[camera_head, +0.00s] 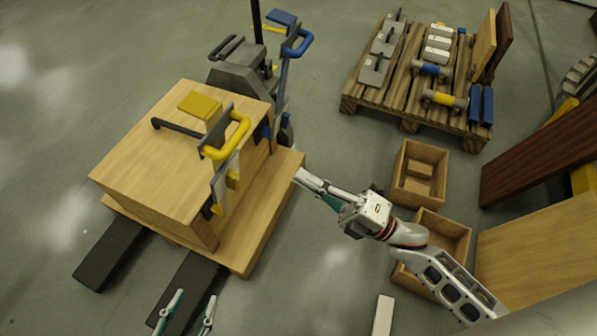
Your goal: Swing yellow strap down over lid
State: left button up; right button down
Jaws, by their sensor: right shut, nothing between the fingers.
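The wooden crate with its lid (155,155) stands on a wooden base at left. The yellow strap's looped handle (232,137) is at the lid's right edge, with grey metal plates beneath it running down the crate's side. Whether the strap touches the lid, I cannot tell. My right gripper (303,178) is shut and empty, right of the crate and apart from the yellow handle. My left gripper (188,314) is open at the bottom edge, in front of the crate; only its fingertips show.
A blue handle (300,44) stands upright on grey machinery behind the crate. A pallet (408,124) at the back right holds grey blocks, cylinders and boards. Two open wooden boxes (440,155) stand near my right arm. Dark forks (110,255) protrude under the crate. Floor between crate and pallet is clear.

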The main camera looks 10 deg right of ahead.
jog(key=x, duration=1.2)
